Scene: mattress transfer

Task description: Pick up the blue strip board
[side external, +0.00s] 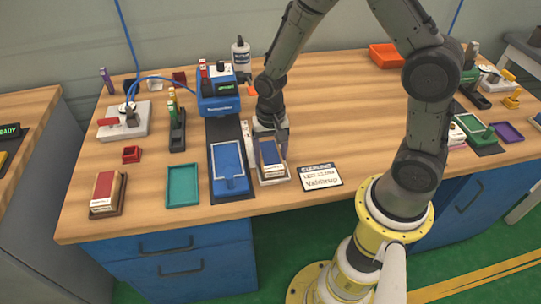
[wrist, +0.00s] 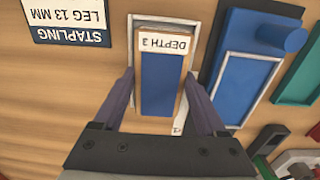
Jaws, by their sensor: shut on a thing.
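The blue strip board (wrist: 161,82) is a pale wooden block with a blue band down its middle and a white "DEPTH 3" label at one end. In the wrist view it lies between the two fingers of my gripper (wrist: 159,76), which is shut on its long sides. In the side view my gripper (side external: 272,146) points down at the board (side external: 270,155), which is over a light grey tray (side external: 274,181). The tray rim also shows around the board in the wrist view (wrist: 132,40). Whether the board still touches the tray floor I cannot tell.
A blue machine (side external: 219,100) with a blue bed (side external: 228,160) stands just left of the tray. A "STAPLING" card (side external: 320,178) lies to the right. A teal tray (side external: 182,186) and a red strip board (side external: 104,186) are further left. The table's middle right is clear.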

